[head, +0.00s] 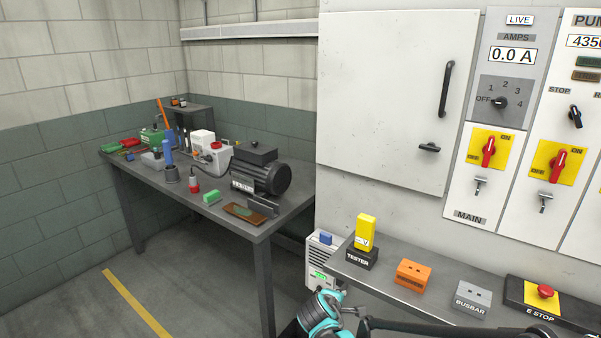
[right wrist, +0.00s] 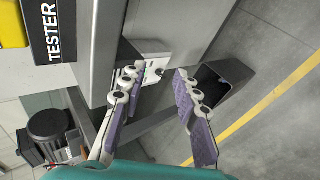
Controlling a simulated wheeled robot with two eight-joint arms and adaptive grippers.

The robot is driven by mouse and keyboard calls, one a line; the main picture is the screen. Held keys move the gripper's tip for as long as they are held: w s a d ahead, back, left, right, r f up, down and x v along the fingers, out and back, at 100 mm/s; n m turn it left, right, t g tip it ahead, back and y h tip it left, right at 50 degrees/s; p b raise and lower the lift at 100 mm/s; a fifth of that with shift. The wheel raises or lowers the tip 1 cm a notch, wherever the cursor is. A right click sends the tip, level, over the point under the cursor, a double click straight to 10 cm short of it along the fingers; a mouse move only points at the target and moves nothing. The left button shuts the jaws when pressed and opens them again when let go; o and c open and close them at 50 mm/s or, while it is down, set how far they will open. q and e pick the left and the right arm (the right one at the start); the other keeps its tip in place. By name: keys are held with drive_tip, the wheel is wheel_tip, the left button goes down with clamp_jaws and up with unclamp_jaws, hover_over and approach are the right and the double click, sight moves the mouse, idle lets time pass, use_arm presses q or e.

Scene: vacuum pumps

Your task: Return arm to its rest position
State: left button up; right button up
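My right gripper (right wrist: 158,76) is open and empty in the right wrist view, its two padded fingers spread apart. In the head view my right arm comes in low from the right, and its teal wrist (head: 323,314) is at the bottom edge, in front of the shelf (head: 450,277) and left of it. The fingers are hard to make out there. My left gripper and arm are not in view. The yellow tester (head: 365,232) stands upright in its black TESTER holder (head: 357,258) at the shelf's left end; the holder also shows in the right wrist view (right wrist: 57,45).
The shelf also holds an orange block (head: 413,275), a grey BUSBAR block (head: 472,299) and the E STOP (head: 543,297). A workbench (head: 262,229) with a motor (head: 262,175) and tools stands at the left. A white unit (head: 319,262) is beside the shelf. Floor at left is clear.

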drive_tip(key=s+d+r+m+g+y, duration=0.1)
drive_tip(key=s+d+r+m, duration=0.2)
drive_tip(key=s, duration=0.3)
drive_tip(key=s+d+r+m+y, duration=0.1)
drive_tip(key=s+d+r+m, duration=0.2)
drive_tip(key=s, duration=0.4)
drive_tip(key=s+m+y, duration=0.2)
drive_tip(key=s+m, duration=0.5)
drive_tip(key=s, duration=0.7)
drive_tip(key=shift+s+d+g, duration=0.25)
drive_tip(key=shift+d+g, duration=0.05)
drive_tip(key=shift+d, duration=0.15)
